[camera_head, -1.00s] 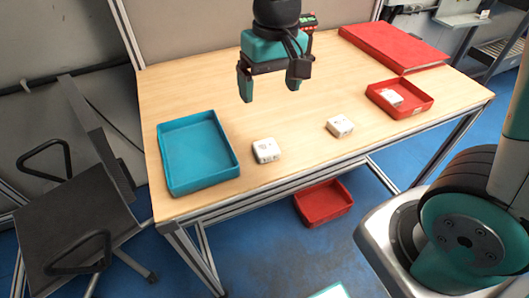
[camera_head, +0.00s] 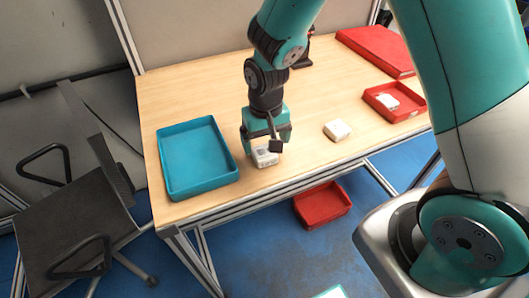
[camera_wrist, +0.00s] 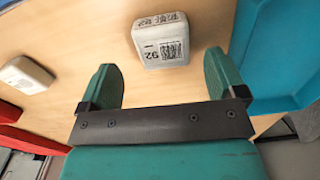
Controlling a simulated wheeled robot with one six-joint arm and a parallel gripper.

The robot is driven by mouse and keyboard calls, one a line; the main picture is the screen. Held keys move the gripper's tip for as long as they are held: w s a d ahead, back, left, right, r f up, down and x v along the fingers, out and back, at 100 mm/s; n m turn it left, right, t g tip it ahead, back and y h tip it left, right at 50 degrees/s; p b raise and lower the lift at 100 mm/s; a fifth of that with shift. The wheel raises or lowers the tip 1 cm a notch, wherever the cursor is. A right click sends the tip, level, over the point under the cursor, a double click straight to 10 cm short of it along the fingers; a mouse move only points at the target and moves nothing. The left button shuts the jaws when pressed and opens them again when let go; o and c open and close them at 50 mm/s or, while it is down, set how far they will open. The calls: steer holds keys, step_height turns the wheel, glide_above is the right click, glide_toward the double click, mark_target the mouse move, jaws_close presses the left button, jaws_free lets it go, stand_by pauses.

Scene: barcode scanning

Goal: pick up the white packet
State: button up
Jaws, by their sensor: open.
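A white packet (camera_head: 266,159) with printed labels lies on the wooden table, right of the blue tray. In the wrist view the same packet (camera_wrist: 161,42) shows a barcode and the number 92, beyond my fingertips and roughly centred between them. My gripper (camera_head: 265,145) is over this packet and partly covers it in the head view. In the wrist view my gripper (camera_wrist: 163,72) has its two green fingers wide apart with nothing between them. A second white packet (camera_head: 338,130) lies to the right. A third white packet (camera_head: 388,101) is in the red tray.
The blue tray (camera_head: 163,150) stands at the left of the table (camera_head: 290,170). The small red tray (camera_head: 412,112) and a large red box (camera_head: 375,48) are at the right. Another red bin (camera_head: 322,205) is below the table. A dark device (camera_head: 303,55) stands behind my arm.

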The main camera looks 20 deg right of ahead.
mark_target(264, 151)
steer(key=f+p, duration=0.1)
steer(key=f, duration=0.3)
steer(key=shift+a, duration=0.2)
steer(key=c, duration=1.1)
